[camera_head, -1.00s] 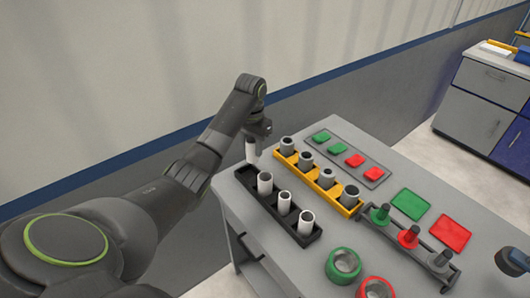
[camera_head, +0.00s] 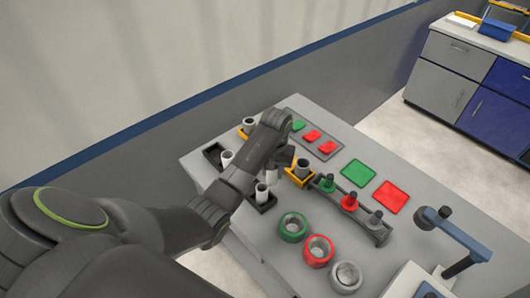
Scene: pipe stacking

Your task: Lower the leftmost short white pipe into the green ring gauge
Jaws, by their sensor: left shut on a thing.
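My left gripper (camera_head: 279,161) is shut on a short white pipe (camera_head: 271,173), which hangs below the fingers and is partly hidden by them and my arm. The gripper is above the table, between the black and yellow racks. The green ring gauge (camera_head: 292,228) stands on the table in front of and slightly right of the held pipe, apart from it. Two other white pipes show in the black rack (camera_head: 212,153): one at its left part (camera_head: 227,158) and one at its near end (camera_head: 262,193). My right gripper is not in view.
A red ring (camera_head: 318,251) and a grey ring (camera_head: 346,277) stand beside the green one. A yellow rack (camera_head: 293,178) holds grey pipes. A blue-armed device (camera_head: 458,238) stands at the right.

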